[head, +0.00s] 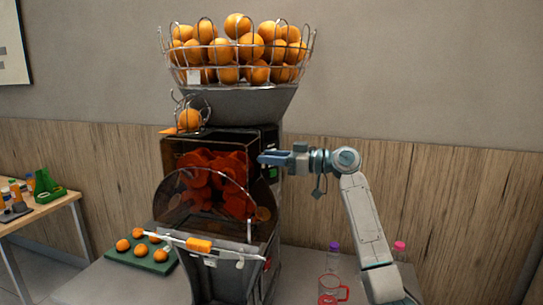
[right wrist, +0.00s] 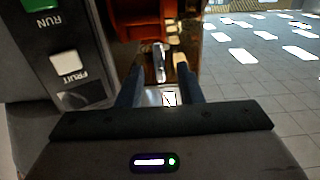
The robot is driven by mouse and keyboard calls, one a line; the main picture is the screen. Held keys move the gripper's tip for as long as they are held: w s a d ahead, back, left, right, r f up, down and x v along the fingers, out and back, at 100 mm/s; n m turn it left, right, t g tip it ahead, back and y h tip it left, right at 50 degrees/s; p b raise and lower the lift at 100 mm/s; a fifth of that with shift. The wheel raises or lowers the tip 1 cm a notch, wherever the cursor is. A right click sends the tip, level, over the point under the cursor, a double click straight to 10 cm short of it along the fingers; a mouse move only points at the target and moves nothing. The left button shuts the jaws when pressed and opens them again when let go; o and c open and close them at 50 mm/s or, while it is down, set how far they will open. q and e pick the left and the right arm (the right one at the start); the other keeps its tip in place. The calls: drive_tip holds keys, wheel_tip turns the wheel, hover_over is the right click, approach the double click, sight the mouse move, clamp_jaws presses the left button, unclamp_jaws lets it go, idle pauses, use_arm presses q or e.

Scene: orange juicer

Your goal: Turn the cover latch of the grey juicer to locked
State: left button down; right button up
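The grey juicer (head: 240,107) stands in the middle of the head view, with a dark see-through cover (head: 172,207) over its orange inner parts. My right gripper (head: 262,159) is at the upper right side of the cover. In the right wrist view, the right gripper (right wrist: 159,72) has its two fingers apart. A small shiny metal piece (right wrist: 159,58), which looks like the cover latch, shows between the fingertips with a gap on each side. In the head view the latch cannot be made out behind the gripper. My left gripper is not in view.
A green RUN button and a white FRUIT button (right wrist: 65,63) are on the panel left of the fingers. A wire basket (head: 312,48) of oranges sits on top. A green tray (head: 122,256) with oranges, a red-rimmed jug (head: 329,290) and bottles stand beside the juicer.

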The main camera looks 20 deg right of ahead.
clamp_jaws()
